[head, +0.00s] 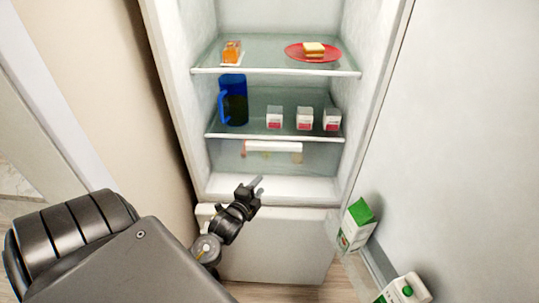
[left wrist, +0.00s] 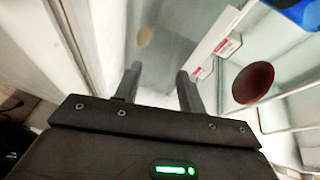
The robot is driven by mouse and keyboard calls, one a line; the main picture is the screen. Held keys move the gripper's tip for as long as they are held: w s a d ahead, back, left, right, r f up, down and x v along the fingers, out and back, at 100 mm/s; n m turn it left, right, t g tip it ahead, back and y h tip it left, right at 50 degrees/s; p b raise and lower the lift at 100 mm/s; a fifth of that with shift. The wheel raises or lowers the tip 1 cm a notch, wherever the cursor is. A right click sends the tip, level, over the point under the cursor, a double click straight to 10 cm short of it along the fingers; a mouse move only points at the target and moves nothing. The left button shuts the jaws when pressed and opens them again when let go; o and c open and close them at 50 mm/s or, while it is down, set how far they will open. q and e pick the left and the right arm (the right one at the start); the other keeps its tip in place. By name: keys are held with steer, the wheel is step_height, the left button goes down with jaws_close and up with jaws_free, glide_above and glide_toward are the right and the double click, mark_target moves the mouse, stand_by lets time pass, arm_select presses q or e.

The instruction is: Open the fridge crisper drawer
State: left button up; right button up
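The fridge stands open in the head view. The crisper drawer (head: 318,158) is a clear bin under the lower glass shelf, with a white handle strip (head: 272,147) along its upper front. Blurry coloured shapes show behind it. The drawer appears pushed in. My left gripper (head: 257,184) is in front of and below the drawer, near the fridge's white bottom ledge, apart from the handle. In the left wrist view its two fingers (left wrist: 160,78) are spread with nothing between them. My right gripper is not in view.
The lower shelf holds a blue jug (head: 234,100) and small cartons (head: 304,118). The upper shelf holds a red plate (head: 297,55) with food and an orange item (head: 232,51). Cartons stand in the open door (head: 462,130) at right. A wall (head: 95,70) is at left.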

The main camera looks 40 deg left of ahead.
arm_select(q)
steer(key=m+t, duration=0.1)
steer(key=t, duration=0.1)
glide_toward(273, 149)
steer(key=shift+y, duration=0.3)
steer(key=p+x, duration=0.2)
steer(key=x, duration=0.5)
steer(key=shift+w+p, duration=0.3)
steer(key=shift+w, duration=0.05)
